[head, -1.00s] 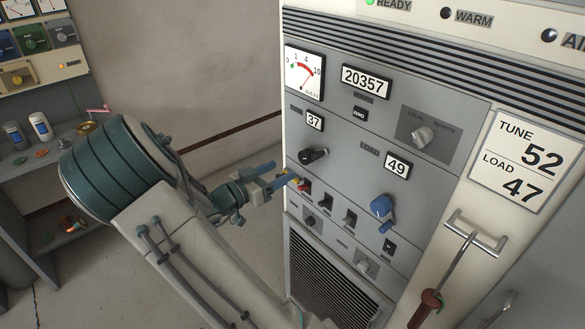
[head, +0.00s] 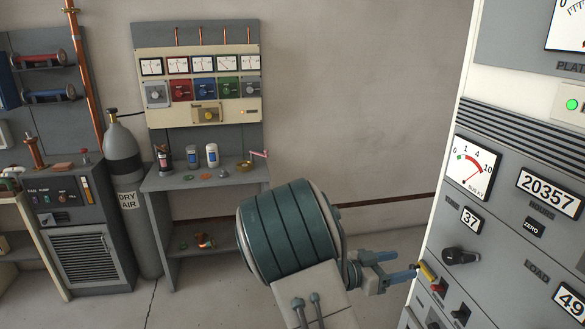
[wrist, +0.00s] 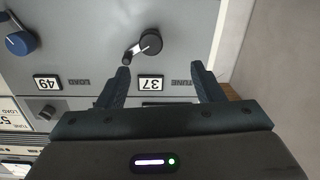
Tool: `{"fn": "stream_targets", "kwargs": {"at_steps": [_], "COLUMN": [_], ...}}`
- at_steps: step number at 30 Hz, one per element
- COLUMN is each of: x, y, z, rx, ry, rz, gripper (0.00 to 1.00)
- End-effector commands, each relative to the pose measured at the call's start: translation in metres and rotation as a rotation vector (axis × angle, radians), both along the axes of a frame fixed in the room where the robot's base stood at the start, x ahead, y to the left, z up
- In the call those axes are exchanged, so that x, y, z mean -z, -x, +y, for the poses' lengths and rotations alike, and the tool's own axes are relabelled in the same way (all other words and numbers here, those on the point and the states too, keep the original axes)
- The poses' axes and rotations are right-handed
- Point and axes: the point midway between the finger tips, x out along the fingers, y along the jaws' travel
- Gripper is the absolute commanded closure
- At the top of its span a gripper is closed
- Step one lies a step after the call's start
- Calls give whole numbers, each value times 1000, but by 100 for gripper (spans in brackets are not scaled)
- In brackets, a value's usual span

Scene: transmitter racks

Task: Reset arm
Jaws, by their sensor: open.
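My gripper (head: 400,266) is at the lower right in the head view, in front of the transmitter rack's grey panel (head: 500,250). Its two blue fingers are apart with nothing between them. In the wrist view the open fingers (wrist: 162,82) point at the panel, which appears upside down there. The black tune knob (wrist: 150,42) and the counter reading 37 (wrist: 151,83) show between and beyond the fingers. The tune knob also shows in the head view (head: 460,256), above and right of the fingertips. I cannot tell whether a fingertip touches the panel switches.
A workbench (head: 205,178) with jars and small parts stands at the back, below a meter board (head: 200,85). A gas cylinder labelled DRY AIR (head: 125,165) and a pump cabinet (head: 85,235) stand left. The blue load knob (wrist: 20,42) shows in the wrist view. Open floor lies left of my arm.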

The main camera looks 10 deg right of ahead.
Motion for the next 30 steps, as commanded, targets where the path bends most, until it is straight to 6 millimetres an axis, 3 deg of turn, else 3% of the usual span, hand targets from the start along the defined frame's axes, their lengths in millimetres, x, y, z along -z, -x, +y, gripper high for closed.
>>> {"fn": "stream_targets", "kwargs": {"at_steps": [4,7,11,15,20,24,30], "x": [6,6,-2,-20,-42,-53,-55], "y": [-28,-51,-69,-66,-34,16,105], "z": [4,21,57,103,152,182,189], "rx": [-189,-373,-614,-859,-1100,-1254,-1318], "ry": [-187,-355,-554,-734,-882,-956,-973], "rz": [-47,-81,-94,-59,57,231,555], "gripper": [39,39,39,39,39,39,39]}}
